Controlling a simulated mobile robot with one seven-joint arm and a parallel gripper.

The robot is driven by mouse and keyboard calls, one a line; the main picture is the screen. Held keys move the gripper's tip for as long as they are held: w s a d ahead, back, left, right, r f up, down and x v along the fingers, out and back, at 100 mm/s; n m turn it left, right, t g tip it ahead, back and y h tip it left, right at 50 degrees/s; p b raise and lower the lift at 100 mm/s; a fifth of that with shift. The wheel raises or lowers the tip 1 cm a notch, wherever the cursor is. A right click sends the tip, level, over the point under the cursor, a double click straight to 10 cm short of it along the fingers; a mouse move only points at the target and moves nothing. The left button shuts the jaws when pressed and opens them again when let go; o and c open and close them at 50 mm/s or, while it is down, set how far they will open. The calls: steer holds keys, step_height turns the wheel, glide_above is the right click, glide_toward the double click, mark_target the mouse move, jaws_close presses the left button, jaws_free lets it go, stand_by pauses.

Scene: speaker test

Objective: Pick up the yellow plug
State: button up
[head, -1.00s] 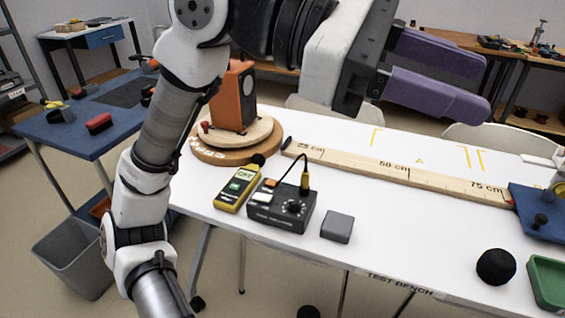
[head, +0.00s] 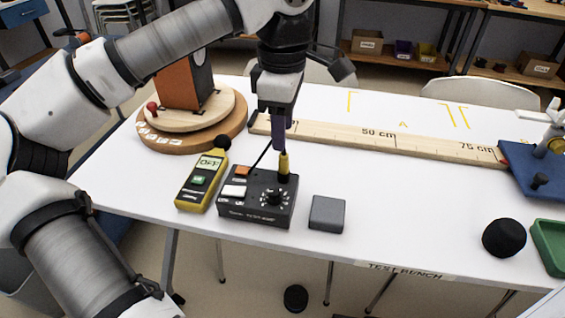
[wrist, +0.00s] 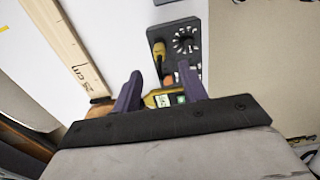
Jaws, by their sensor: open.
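The yellow plug (head: 283,165) stands upright at the back right corner of the black control box (head: 255,212), with a dark cable beside it. In the wrist view the plug (wrist: 159,50) shows just beyond my purple fingertips, near the dial. My gripper (head: 280,148) points down right at the plug, its fingers partly overlapping in the head view. In the wrist view my gripper (wrist: 160,76) is open, with a finger on either side and nothing held. Whether a finger touches the plug cannot be told.
A yellow meter (head: 201,182) lies left of the box, and a grey block (head: 327,213) lies right. The wooden ruler (head: 400,143) runs behind. An orange speaker (head: 180,85) stands on a round wooden turntable (head: 165,138). The white table (head: 400,220) is clear toward the right middle.

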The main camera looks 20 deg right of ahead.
mark_target(284, 154)
step_height(284, 154, down, 7)
steer(key=shift+d+f, duration=0.1)
steer(key=shift+f, duration=0.05)
stand_by(0.4)
steer(key=shift+c, duration=0.4)
jaws_close()
